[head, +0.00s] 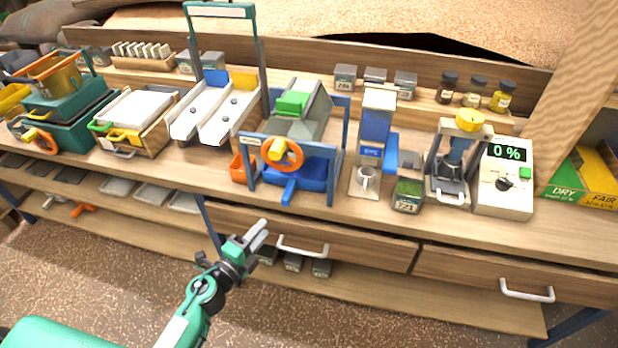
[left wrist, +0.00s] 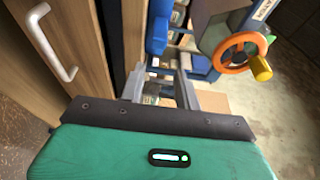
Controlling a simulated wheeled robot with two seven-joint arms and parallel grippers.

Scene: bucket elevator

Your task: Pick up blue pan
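The blue pan (head: 300,176) sits low inside a blue-framed machine (head: 335,165) on the bench, below its orange handwheel (head: 284,154). Its blue handle sticks out toward the bench's front edge. My left gripper (head: 262,234) is below and in front of the bench edge, apart from the pan, near a drawer handle. In the left wrist view its two fingers (left wrist: 160,88) stand apart with nothing held between them. A blue part that looks like the pan (left wrist: 157,35) shows beyond the fingers, beside the handwheel (left wrist: 240,53). My right gripper is not in view.
A small orange bin (head: 243,168) stands left of the machine, and a blue dispenser with a metal cup (head: 366,178) stands right. A white drawer handle (head: 302,247) juts out near my left gripper. Floor space in front of the bench is clear.

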